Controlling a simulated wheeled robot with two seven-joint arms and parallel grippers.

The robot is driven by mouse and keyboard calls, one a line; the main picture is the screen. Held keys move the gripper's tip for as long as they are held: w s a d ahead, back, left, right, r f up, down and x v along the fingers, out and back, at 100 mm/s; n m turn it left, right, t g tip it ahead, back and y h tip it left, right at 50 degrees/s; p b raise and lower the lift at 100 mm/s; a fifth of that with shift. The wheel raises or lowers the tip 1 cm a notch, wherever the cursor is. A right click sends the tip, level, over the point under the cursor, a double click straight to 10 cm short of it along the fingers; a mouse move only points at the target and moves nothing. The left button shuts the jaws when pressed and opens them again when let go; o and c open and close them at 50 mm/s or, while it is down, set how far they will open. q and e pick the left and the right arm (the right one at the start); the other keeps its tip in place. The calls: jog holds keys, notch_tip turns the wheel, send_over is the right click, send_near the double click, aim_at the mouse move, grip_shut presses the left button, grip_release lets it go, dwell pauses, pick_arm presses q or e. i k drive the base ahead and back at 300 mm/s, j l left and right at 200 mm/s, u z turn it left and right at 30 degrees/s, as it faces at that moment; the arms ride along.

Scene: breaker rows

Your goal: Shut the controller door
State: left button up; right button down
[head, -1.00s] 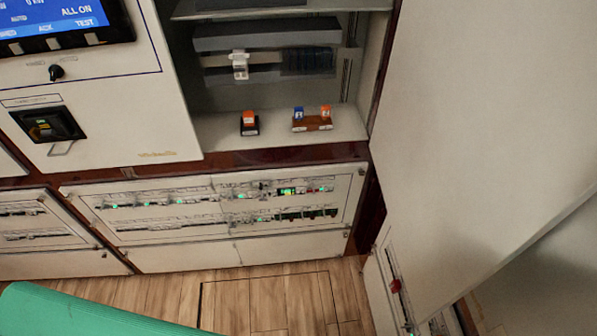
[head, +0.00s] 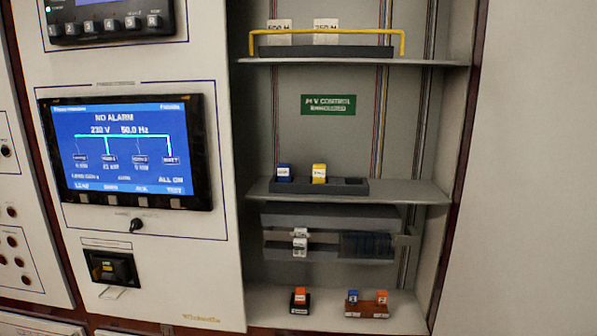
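The controller cabinet stands open, and its shelves show in the middle of the head view. A large plain pale panel (head: 535,170) fills the right side, beside the cabinet's right edge; it looks like the open door, but its hinge and handle do not show. Neither of my grippers is in view.
The cabinet shelves (head: 408,190) hold small blue, yellow and orange labelled blocks. A yellow rail (head: 328,34) runs along the top shelf. To the left is a control panel with a lit blue screen (head: 128,150), a black knob (head: 137,225) and a black switch (head: 110,267).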

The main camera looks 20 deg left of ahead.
aim_at(524, 259)
jog(key=z, duration=1.05)
jog(key=k+j+z, duration=0.1)
jog(key=j+z, duration=0.15)
jog(key=z, duration=0.2)
jog(key=k+j+z, duration=0.15)
jog(key=z, duration=0.35)
jog(key=k+j+z, duration=0.15)
jog(key=z, duration=0.3)
jog(key=k+j, duration=0.15)
jog(key=k, duration=0.2)
